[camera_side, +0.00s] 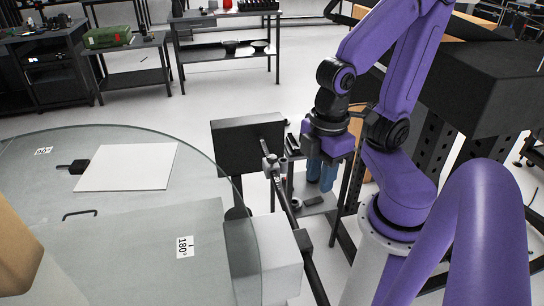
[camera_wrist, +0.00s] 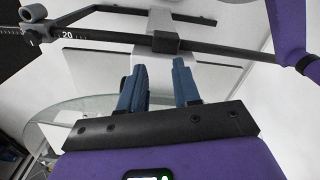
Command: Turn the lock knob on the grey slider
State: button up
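In the side view a dark rail (camera_side: 290,210) runs along the right of the turntable, with a small grey slider piece (camera_side: 271,163) near its far end. In the wrist view a grey round knob (camera_wrist: 31,9) stands at the upper left by the rail (camera_wrist: 100,40), near a "20" scale mark. A dark block (camera_wrist: 165,42) sits on the rail; I cannot tell whether it is part of the slider. My gripper (camera_side: 321,178) points down, right of the rail and apart from it. Its blue fingers (camera_wrist: 159,78) are apart with nothing between them.
The glass turntable (camera_side: 120,222) fills the left, bearing a white plate (camera_side: 128,167) and degree labels. A black box (camera_side: 247,145) stands by the rail's far end, left of my gripper. A white block (camera_side: 282,265) is beside the rail's near part. Benches stand behind.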

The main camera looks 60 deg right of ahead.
jog(key=o, duration=0.3)
jog(key=shift+w, duration=0.1)
jog(key=shift+o, duration=0.2)
notch_tip(320, 180, up, 2)
jog(key=r+m+g+y, duration=0.1)
jog(key=m+y, duration=0.2)
jog(key=m, duration=2.1)
send_over(272, 157)
jog(key=s+a, duration=0.2)
jog(key=w+d+m+y, duration=0.1)
jog(key=w+d+m, duration=0.1)
jog(key=d+m, duration=0.6)
jog(key=shift+n+t, duration=0.4)
jog(key=shift+n, duration=0.3)
jog(key=x, duration=1.1)
jog(key=d+x, duration=0.1)
jog(key=x, duration=0.5)
jog(key=shift+d+f, duration=0.1)
jog(key=shift+f, duration=0.05)
jog(key=shift+w, duration=0.1)
jog(key=c, duration=1)
